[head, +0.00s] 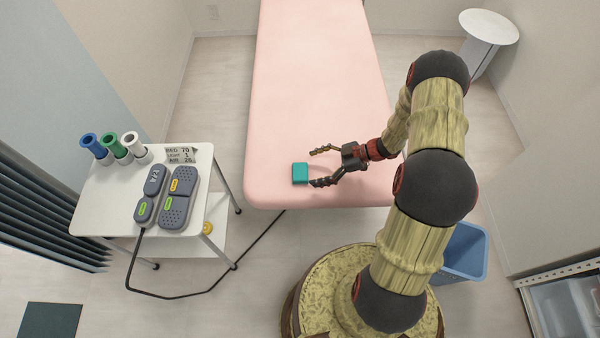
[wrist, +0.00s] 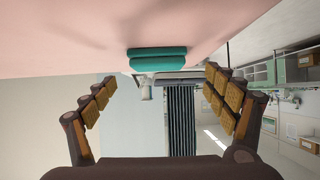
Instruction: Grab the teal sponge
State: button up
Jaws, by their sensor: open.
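The teal sponge (head: 300,173) lies on the pink treatment bed near its front left corner. In the wrist view the sponge (wrist: 157,59) shows beyond the fingertips, between the two fingers and toward the top. My gripper (head: 318,166) is open and empty. It is just to the right of the sponge, with its fingers pointing left at it. In the wrist view my gripper (wrist: 147,88) has its fingers spread wide on both sides. Whether a fingertip touches the sponge I cannot tell.
The pink bed (head: 305,80) is otherwise clear. A white trolley (head: 110,195) stands left of it with grey controllers (head: 175,200) and several coloured tubes. A black cable (head: 200,290) runs over the floor.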

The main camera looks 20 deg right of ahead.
aim_at(301, 171)
jog(key=b+x, duration=0.1)
jog(key=x, duration=0.3)
jog(key=shift+w+a+f, duration=0.15)
jog(key=shift+w, duration=0.05)
jog(key=shift+c, duration=1)
jog(key=c, duration=1.1)
